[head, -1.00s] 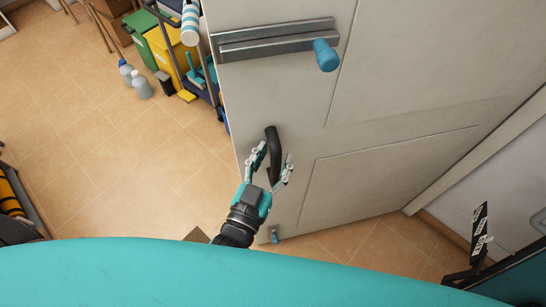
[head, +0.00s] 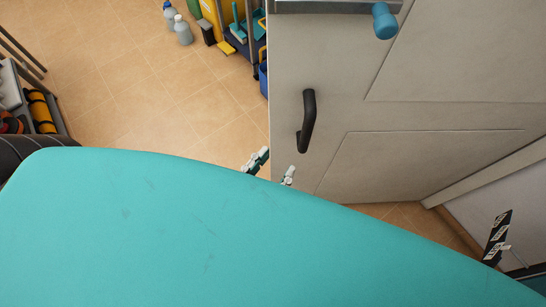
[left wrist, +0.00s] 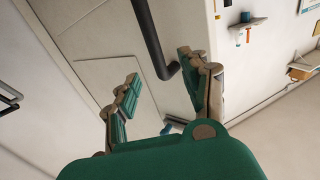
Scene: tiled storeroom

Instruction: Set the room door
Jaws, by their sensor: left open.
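The pale grey door (head: 400,80) fills the right half of the head view. Its left edge stands free, with tiled floor beside it. Its black handle (head: 307,120) is a bent upright bar near that edge. My left gripper (head: 270,172) is open and empty, below the handle in the picture and apart from it. My teal body hides most of that gripper. In the left wrist view the handle (left wrist: 150,35) shows beyond the open fingers (left wrist: 160,75), its lower end near the right fingertip. A dark part with white pieces at the right edge may be my right gripper.
A metal bar with a blue knob (head: 384,22) is on the door above the handle. Bottles (head: 182,30) and a cleaning cart (head: 240,30) stand at the top, left of the door. A shelf (head: 45,110) is at far left. The floor between is clear.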

